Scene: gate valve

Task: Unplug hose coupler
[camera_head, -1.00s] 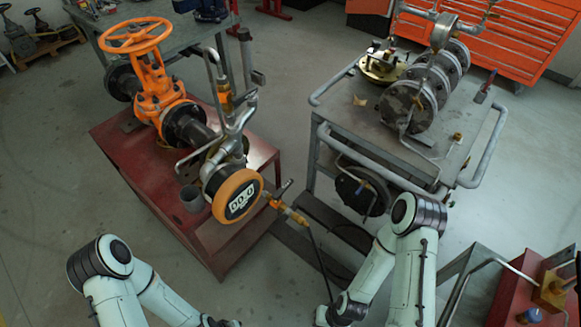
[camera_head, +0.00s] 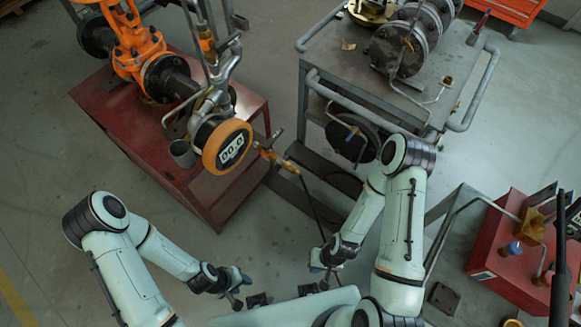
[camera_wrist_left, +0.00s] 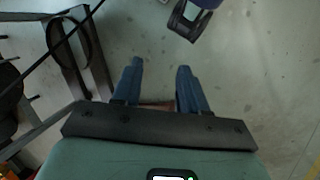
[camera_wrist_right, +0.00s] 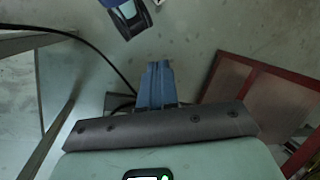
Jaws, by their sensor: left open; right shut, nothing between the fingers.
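The hose coupler (camera_head: 277,159) is an orange and brass fitting on the side of the round gauge with the orange rim (camera_head: 227,146). A thin black hose (camera_head: 308,200) hangs from it and runs down towards my right forearm. My left gripper (camera_head: 240,281) is low and well below the coupler in the head view; in the left wrist view its blue fingers (camera_wrist_left: 158,88) are apart and empty. My right gripper (camera_head: 322,264) is also below the coupler, apart from it; in the right wrist view its fingers (camera_wrist_right: 156,82) are together with nothing between them.
The gauge and orange valve (camera_head: 135,45) stand on a red bench (camera_head: 130,120) at left. A grey cart (camera_head: 440,100) with flanges stands at back right. A red box (camera_head: 497,235) with fittings is at lower right. Bare floor lies between the left arm and bench.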

